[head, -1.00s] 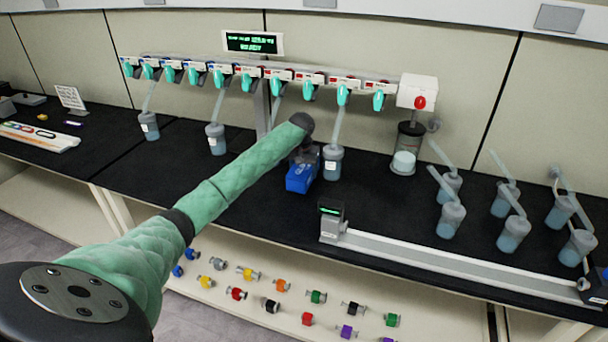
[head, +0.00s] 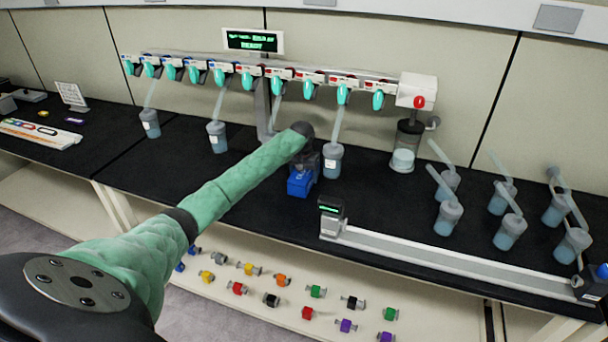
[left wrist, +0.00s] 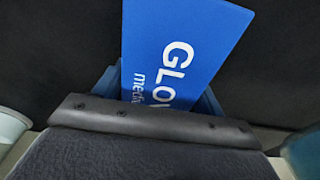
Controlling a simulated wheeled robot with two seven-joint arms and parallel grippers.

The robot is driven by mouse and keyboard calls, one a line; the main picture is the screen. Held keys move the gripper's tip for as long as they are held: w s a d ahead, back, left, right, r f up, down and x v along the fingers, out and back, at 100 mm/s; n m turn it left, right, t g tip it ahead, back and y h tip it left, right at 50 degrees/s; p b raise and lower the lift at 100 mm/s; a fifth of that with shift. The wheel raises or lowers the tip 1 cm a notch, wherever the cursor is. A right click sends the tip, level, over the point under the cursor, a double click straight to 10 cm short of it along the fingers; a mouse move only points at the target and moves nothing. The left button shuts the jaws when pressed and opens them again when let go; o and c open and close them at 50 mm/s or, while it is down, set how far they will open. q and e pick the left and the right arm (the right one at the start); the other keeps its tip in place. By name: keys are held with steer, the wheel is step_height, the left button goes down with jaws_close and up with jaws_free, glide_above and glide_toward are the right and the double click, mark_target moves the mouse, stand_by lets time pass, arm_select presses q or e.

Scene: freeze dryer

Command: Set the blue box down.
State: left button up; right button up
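The blue box (head: 300,184) is at the counter's middle, below the end of my left arm in the head view. My left gripper (head: 304,160) is over its top and appears shut on it; the fingertips are largely hidden. In the left wrist view the blue box (left wrist: 180,50) shows a bright blue face with white lettering reading "GLOV", partly covered by a dark bar of my gripper. The black counter (head: 255,205) lies under it; I cannot tell whether the box touches it. My right gripper is out of view.
A lidded cup (head: 332,163) stands close to the box's right. A scale with a long rail (head: 430,260) lies front right. Several cups (head: 448,218) stand at the right. A manifold with teal valves (head: 248,78) runs behind. Counter left of the box is clear.

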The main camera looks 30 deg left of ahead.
arm_select(q)
steer(key=shift+o, duration=1.4)
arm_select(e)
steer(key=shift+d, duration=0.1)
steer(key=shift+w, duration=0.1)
arm_select(q)
steer(key=shift+r, duration=0.1)
steer(key=shift+r, duration=0.35)
steer(key=r+b, duration=0.1)
steer(key=r, duration=0.2)
steer(key=s+r+b, duration=0.1)
steer(key=r, duration=0.3)
steer(key=r+b, duration=0.1)
steer(key=r, duration=0.2)
steer(key=shift+s+d+r, duration=0.15)
steer(key=shift+r, duration=0.05)
steer(key=shift+o, duration=0.4)
steer(key=shift+r+b, duration=0.35)
steer(key=shift+r, duration=0.05)
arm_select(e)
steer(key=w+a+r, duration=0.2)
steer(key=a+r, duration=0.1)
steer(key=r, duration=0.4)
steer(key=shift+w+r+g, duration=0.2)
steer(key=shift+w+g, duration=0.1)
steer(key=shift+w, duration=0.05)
